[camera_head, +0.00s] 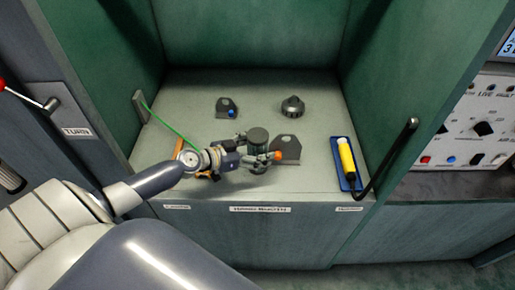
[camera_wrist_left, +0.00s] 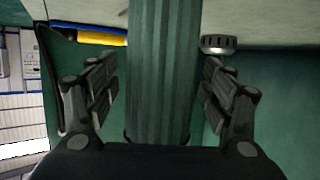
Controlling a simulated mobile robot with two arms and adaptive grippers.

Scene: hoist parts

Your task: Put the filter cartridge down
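The filter cartridge (camera_wrist_left: 163,70) is a dark green ribbed cylinder. It stands between the fingers of my left gripper (camera_wrist_left: 160,85) in the left wrist view. A narrow gap shows beside the left-hand finger, and the right-hand finger is very close to the ribs. My left gripper is open around it. In the head view the cartridge's dark round top (camera_head: 257,135) shows at my left gripper (camera_head: 257,160), over the front middle of the bench. The fingers hide its lower end, so I cannot tell whether it touches the bench. My right gripper is not in view.
Behind stand a grey bracket with a blue part (camera_head: 227,108) and a dark knobbed cap (camera_head: 292,106). Another grey bracket (camera_head: 287,143) is close right of the gripper. A yellow tool (camera_head: 346,160) lies in a blue tray at right. The bench's back strip is clear.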

